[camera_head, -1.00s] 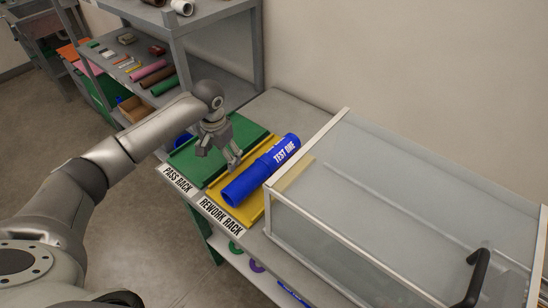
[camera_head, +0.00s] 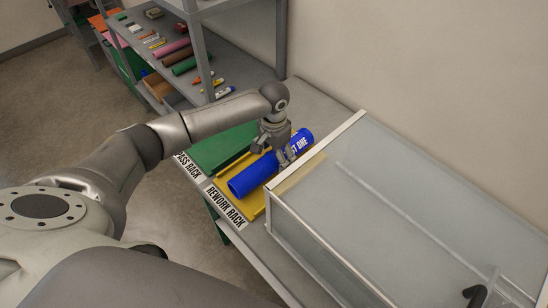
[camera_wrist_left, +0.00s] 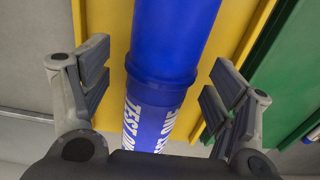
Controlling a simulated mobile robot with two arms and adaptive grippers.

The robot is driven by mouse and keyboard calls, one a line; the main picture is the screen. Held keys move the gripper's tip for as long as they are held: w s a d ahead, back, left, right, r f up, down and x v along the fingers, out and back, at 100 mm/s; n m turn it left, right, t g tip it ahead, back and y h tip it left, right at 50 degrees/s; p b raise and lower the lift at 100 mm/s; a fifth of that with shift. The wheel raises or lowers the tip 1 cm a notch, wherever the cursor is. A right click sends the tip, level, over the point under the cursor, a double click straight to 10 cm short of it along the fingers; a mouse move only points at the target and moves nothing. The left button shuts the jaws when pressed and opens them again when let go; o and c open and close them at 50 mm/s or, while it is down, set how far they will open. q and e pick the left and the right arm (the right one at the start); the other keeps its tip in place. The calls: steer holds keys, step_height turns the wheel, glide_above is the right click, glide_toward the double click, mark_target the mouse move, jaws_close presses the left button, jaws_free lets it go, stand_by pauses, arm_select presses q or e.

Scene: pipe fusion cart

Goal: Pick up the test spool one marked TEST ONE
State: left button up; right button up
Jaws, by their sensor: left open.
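The test spool one (camera_head: 253,177) is a blue pipe with white TEST ONE lettering, partly hidden by my gripper in the head view. It lies on the yellow rework rack (camera_head: 255,206). My left gripper (camera_head: 283,160) is over the spool's middle. In the left wrist view the spool (camera_wrist_left: 168,45) runs between the open fingers of my left gripper (camera_wrist_left: 158,88), with a gap on each side, beside a raised collar and the lettering. My right gripper does not show.
The green pass rack (camera_head: 222,148) is left of the rework rack. A clear-panelled enclosure with a metal frame (camera_head: 318,246) stands close on the right. A grey shelf with coloured pipes (camera_head: 172,48) is behind, and a wall bounds the back.

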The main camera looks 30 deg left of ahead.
arm_select(q)
step_height(320, 180, down, 2)
steer(key=shift+s+a, duration=0.15)
steer(key=c, duration=1.4)
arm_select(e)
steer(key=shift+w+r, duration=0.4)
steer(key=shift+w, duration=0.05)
